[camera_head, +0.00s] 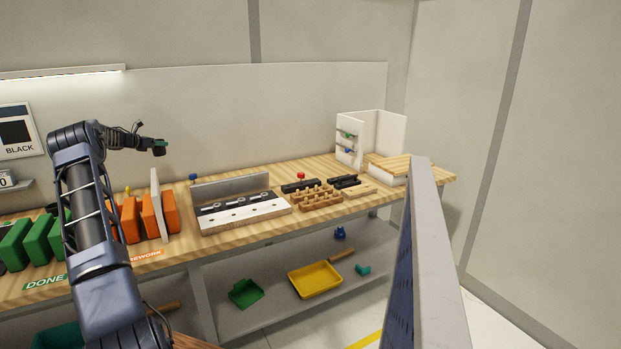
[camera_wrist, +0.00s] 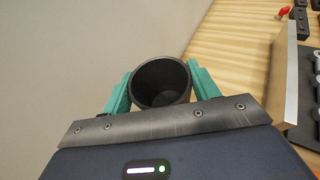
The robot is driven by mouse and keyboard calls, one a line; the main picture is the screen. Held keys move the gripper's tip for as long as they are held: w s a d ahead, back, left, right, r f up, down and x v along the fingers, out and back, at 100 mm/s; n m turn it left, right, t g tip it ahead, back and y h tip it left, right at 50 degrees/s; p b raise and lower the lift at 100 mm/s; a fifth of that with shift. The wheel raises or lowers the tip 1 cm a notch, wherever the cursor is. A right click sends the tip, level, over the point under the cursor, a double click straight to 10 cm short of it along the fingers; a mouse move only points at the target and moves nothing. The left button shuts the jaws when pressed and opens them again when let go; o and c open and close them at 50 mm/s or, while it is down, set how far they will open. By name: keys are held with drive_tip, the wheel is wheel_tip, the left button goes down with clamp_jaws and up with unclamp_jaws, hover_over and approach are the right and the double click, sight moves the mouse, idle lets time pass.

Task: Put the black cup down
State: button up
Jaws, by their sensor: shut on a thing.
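The black cup (camera_wrist: 161,84) sits between the two teal fingers of my gripper (camera_wrist: 160,88) in the wrist view. The fingers press on its left and right sides. I look into its dark, round mouth, and the inside looks empty. In the head view my gripper (camera_head: 159,146) is small and far off, raised above the workbench (camera_head: 330,213) near the back wall. The cup is hard to make out there.
Orange blocks (camera_head: 131,222) and green blocks (camera_head: 40,238) stand on the bench at left. A metal-backed fixture (camera_head: 240,212) stands mid-bench, with wooden peg racks (camera_head: 318,198) to its right. Bare wood shows behind the fixture. A lower shelf holds a yellow tray (camera_head: 315,280).

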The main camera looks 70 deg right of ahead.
drive_tip(key=s+d+m+g+y, duration=0.2)
drive_tip(key=s+d+m+g, duration=0.3)
drive_tip(key=s, duration=0.5)
drive_tip(key=shift+y, duration=0.3)
wheel_tip(320, 180, down, 20)
drive_tip(key=shift+s+d+f, duration=0.1)
drive_tip(key=shift+f, duration=0.1)
drive_tip(key=o, duration=1)
drive_tip(key=shift+c, duration=0.2)
drive_tip(key=shift+a+r, duration=0.2)
drive_tip(key=v, duration=1.1)
drive_tip(key=shift+w+a, duration=0.15)
drive_tip(key=shift+w, duration=0.25)
